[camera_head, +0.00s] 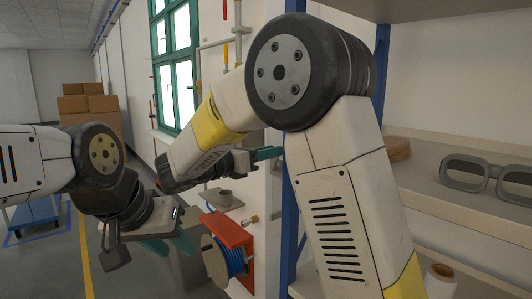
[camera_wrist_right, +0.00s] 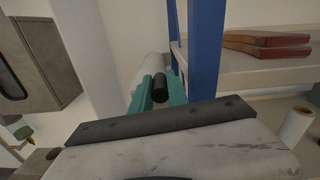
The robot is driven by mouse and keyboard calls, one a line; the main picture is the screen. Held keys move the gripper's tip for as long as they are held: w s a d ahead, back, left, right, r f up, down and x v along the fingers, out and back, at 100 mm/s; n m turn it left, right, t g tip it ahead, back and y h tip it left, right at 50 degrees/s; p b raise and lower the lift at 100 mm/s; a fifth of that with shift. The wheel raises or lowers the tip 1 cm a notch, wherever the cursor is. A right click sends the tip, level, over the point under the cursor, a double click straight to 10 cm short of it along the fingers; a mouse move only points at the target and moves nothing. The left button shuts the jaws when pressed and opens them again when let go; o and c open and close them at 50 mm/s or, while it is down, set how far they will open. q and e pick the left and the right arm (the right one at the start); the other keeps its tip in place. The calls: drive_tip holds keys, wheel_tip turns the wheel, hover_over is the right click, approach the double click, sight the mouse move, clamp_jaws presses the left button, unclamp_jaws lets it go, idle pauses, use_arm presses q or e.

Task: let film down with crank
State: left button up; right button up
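My right gripper (camera_head: 266,154) is beside the white wall post, with a teal finger showing in the head view. In the right wrist view its two teal fingers (camera_wrist_right: 161,92) stand on either side of a short black cylindrical handle (camera_wrist_right: 160,90) and appear to touch it. This looks like the crank's handle; the rest of the crank is hidden. A pale rounded surface (camera_wrist_right: 152,66) lies behind the fingers. My left gripper (camera_head: 168,245) is low at the left, its teal fingers apart and apparently empty. I cannot clearly make out the film.
A red bracket (camera_head: 230,230) with a spool of blue line (camera_head: 232,262) is right of my left gripper. A blue upright (camera_head: 290,225) borders shelves with grey goggles (camera_head: 470,174) and a white roll (camera_head: 441,279). Cardboard boxes (camera_head: 90,108) stand far left.

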clamp_jaws()
idle(1.0)
drive_tip(key=m, duration=0.1)
drive_tip(key=s+f+m, duration=0.1)
drive_tip(key=shift+s+d+m, duration=0.1)
drive_tip(key=shift+d+m, duration=0.3)
drive_tip(key=o, duration=0.6)
unclamp_jaws()
drive_tip(key=shift+o, duration=0.2)
